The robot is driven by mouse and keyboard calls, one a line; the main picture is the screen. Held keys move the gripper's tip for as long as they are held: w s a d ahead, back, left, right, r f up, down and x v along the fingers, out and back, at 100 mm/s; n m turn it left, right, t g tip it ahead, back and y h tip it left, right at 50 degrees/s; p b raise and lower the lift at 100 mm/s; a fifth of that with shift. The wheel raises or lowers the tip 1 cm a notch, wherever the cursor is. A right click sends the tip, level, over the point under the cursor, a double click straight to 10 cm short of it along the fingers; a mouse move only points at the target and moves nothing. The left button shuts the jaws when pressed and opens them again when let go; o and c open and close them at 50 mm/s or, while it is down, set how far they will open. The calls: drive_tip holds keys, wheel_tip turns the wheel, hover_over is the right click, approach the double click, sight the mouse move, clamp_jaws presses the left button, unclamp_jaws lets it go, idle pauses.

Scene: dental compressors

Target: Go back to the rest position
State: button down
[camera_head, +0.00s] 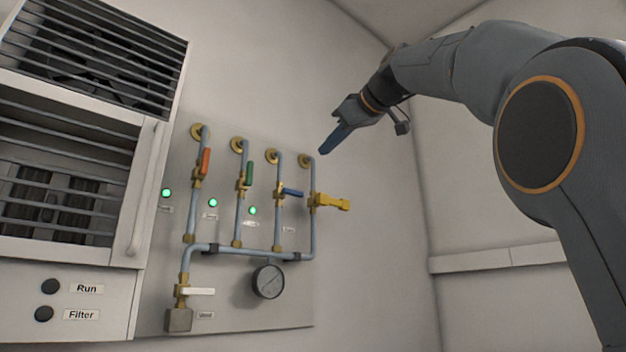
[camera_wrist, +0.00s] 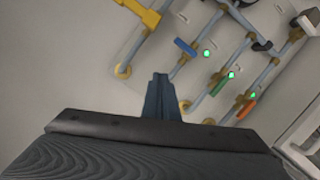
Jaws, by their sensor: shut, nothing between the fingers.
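My gripper (camera_head: 327,148) is shut and empty. In the head view it is up and to the right of the pipe panel, with its fingers pointing down and left toward the top of the rightmost pipe. In the wrist view the closed fingers (camera_wrist: 160,82) stand in the middle, in front of the wall and the pipes. My gripper appears apart from the pipes, though the exact gap cannot be told.
The wall panel carries a red-orange handle (camera_head: 205,162), a green handle (camera_head: 248,174), a blue handle (camera_head: 292,192), a yellow handle (camera_head: 332,202), a white handle (camera_head: 200,291) and a gauge (camera_head: 268,281). A compressor cabinet (camera_head: 150,190) stands at left. The wall right of the panel is bare.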

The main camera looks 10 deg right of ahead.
drive_tip(key=w+d+f+m+g+h+b, duration=0.1)
drive_tip(key=w+f+m+g, duration=0.15)
drive_tip(key=f, duration=0.95)
drive_tip(key=w+d+f+m+g+h, duration=0.15)
drive_tip(key=w+f, duration=0.25)
drive_tip(key=f, duration=0.8)
drive_tip(key=w+d+f+m+g+h+b, duration=0.1)
drive_tip(key=w+f+m, duration=0.15)
drive_tip(key=f, duration=1.05)
drive_tip(key=s+d+f+m+g+h, duration=0.1)
drive_tip(key=s+f, duration=0.2)
drive_tip(key=f, duration=0.8)
drive_tip(key=s+f+m+g+h, duration=0.1)
drive_tip(key=s+f+g, duration=0.15)
drive_tip(key=f, duration=0.85)
drive_tip(key=s+d+f+m+g+h+b, duration=0.1)
drive_tip(key=s+f+g, duration=0.3)
drive_tip(key=s+f, duration=2.2)
wheel_tip(320, 180, down, 3)
drive_tip(key=shift+r+m+b, duration=0.15)
drive_tip(key=shift+m+b, duration=0.25)
drive_tip(key=shift+m, duration=0.25)
drive_tip(key=c, duration=2.5)
unclamp_jaws()
